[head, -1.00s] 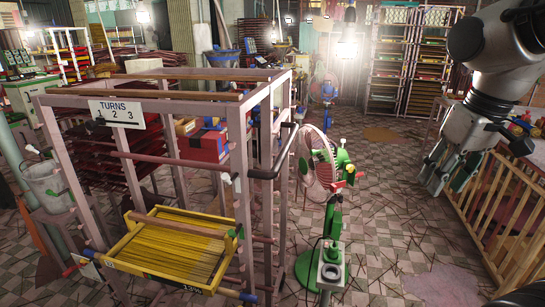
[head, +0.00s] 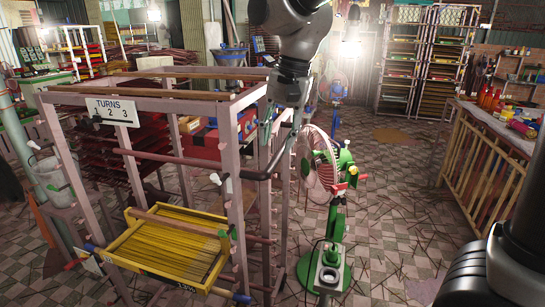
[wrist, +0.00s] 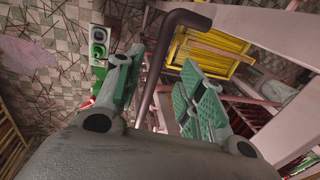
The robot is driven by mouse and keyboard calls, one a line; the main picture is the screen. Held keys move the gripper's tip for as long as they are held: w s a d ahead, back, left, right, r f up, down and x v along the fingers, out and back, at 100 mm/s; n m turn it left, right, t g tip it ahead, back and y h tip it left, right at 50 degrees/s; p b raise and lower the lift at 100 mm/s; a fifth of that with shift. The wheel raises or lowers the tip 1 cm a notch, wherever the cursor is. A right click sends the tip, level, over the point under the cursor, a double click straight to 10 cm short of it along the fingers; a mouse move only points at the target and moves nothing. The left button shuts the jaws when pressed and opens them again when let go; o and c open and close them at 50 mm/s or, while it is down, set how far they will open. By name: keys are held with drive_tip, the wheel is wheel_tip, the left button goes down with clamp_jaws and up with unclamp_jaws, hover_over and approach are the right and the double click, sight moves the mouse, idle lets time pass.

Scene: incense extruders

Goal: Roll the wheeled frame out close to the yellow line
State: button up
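The wheeled frame (head: 182,105) is a pale pinkish open rack with a "TURNS 1 2 3" sign (head: 112,111), standing left of centre in the head view. A yellow tray (head: 172,247) of thin sticks sits low in it. A dark bent handle bar (head: 291,152) juts from its right side. My gripper (head: 276,140) is open at this handle. In the wrist view the handle (wrist: 152,75) passes between the two spread green-padded fingers (wrist: 155,95); I cannot tell whether either touches it. The frame's wheels are hidden. No yellow line on the floor shows in either view.
A green fan (head: 325,180) and a grey-green post (head: 328,270) stand just right of the frame. A slatted wooden bench (head: 490,165) with bottles is at the far right. Tall racks (head: 425,60) stand behind.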

sight(274, 161)
drive_tip(key=f, duration=0.3)
drive_tip(key=a+f, duration=0.1)
drive_tip(key=f, duration=0.1)
drive_tip(key=shift+w+f, duration=0.2)
drive_tip(key=shift+f, duration=0.1)
clamp_jaws()
